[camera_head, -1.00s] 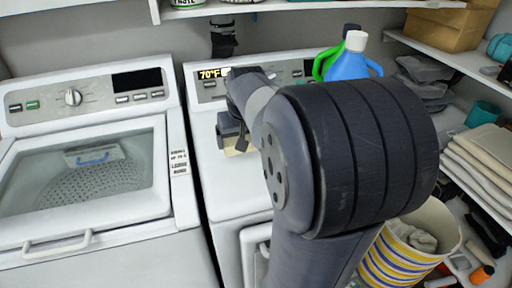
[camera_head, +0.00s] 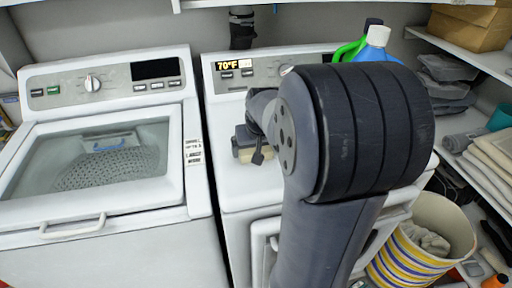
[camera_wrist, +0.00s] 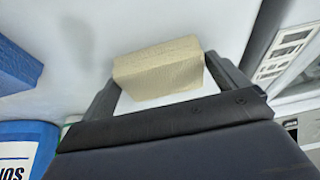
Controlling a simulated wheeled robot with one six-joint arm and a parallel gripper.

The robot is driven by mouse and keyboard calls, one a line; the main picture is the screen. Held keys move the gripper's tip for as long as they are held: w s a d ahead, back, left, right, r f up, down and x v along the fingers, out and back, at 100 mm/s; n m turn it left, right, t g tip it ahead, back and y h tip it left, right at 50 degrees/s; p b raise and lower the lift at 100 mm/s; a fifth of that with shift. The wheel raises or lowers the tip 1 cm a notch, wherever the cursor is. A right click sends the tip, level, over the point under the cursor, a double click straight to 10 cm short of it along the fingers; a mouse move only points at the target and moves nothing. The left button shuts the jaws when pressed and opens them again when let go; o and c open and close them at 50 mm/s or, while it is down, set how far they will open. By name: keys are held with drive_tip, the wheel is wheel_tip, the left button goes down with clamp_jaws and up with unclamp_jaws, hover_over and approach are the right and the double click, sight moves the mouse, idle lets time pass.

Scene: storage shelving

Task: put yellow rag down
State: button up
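The yellow rag is a pale yellow, block-shaped folded piece (camera_wrist: 158,66) in the wrist view, spanning the space between my fingertips. My gripper (camera_wrist: 160,72) has one finger at each end of it and appears shut on it. In the head view my gripper (camera_head: 246,142) is over the white top of the right-hand machine (camera_head: 235,185), with the pale rag (camera_head: 258,155) showing at its tip. The rag is over or at the white surface; I cannot tell if it touches. My arm hides part of the machine top.
A blue bottle with a white cap (camera_head: 377,45) and a green-handled bottle (camera_head: 348,50) stand at the back right. A washer (camera_head: 95,215) is on the left. A striped basket (camera_head: 405,262) and shelves with folded cloths (camera_head: 490,165) are at right.

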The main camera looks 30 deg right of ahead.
drive_tip(key=shift+o, duration=0.4)
drive_tip(key=shift+r, duration=0.45)
drive_tip(key=v, duration=1.1)
drive_tip(key=shift+s+r+p, duration=0.2)
drive_tip(key=shift+s+p, duration=0.1)
drive_tip(key=shift+p, duration=0.05)
drive_tip(key=shift+a, duration=0.1)
drive_tip(key=shift+c, duration=0.3)
